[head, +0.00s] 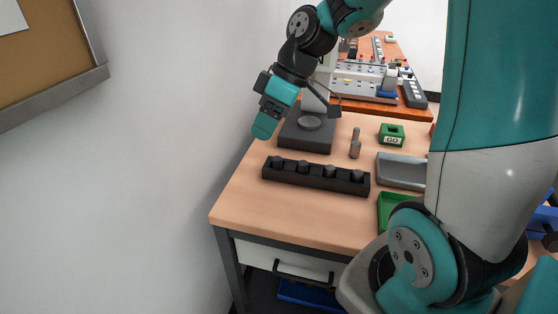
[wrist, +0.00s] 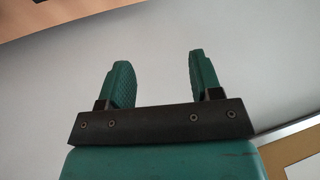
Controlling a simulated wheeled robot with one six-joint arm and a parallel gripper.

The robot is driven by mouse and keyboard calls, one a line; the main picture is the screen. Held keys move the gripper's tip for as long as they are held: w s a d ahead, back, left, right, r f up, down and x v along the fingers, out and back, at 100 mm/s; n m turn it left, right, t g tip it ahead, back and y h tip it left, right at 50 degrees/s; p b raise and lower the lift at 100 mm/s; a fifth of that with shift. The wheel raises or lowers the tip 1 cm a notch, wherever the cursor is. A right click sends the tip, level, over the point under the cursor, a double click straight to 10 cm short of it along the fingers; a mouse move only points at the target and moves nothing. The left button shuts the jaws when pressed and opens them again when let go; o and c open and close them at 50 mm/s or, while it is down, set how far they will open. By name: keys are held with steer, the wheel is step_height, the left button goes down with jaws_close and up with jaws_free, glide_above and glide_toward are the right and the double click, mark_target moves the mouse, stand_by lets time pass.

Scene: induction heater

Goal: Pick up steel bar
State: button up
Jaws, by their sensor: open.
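A long black rack (head: 315,178) lies on the table, with several short steel bars (head: 330,170) in its slots, only their grey tops showing. My gripper (head: 265,126) hangs in front of the grey wall, left of the heater and above the rack's level in the picture. In the wrist view my gripper (wrist: 158,75) has its two green fingers wide apart, with nothing between them. No bar shows in the wrist view.
A dark heater-like unit (head: 293,131) with a round plate stands behind the rack. A green GO block (head: 391,135), a grey tray (head: 402,171) and a green tray (head: 388,210) are at the right. The table's front left (head: 250,210) is clear. My arm hides the right side.

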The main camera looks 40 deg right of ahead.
steer(key=w+d+f+n+t, duration=0.1)
steer(key=w+d+f, duration=0.1)
steer(key=d, duration=0.7)
steer(key=w+d+f+t, duration=0.1)
steer(key=w+d+f, duration=0.15)
steer(key=d, duration=0.65)
steer(key=p, duration=0.3)
glide_toward(277, 158)
steer(key=x, duration=0.2)
steer(key=shift+s+f, duration=0.15)
steer(key=shift+f, duration=0.3)
steer(key=shift+w+p+x, duration=0.2)
steer(key=shift+p+x, duration=0.95)
steer(key=shift+x, duration=1.75)
steer(key=shift+r, duration=0.1)
jaws_close()
steer(key=shift+r, duration=0.1)
step_height(277, 158, up, 20)
steer(key=b, duration=0.3)
steer(key=shift+a, duration=0.15)
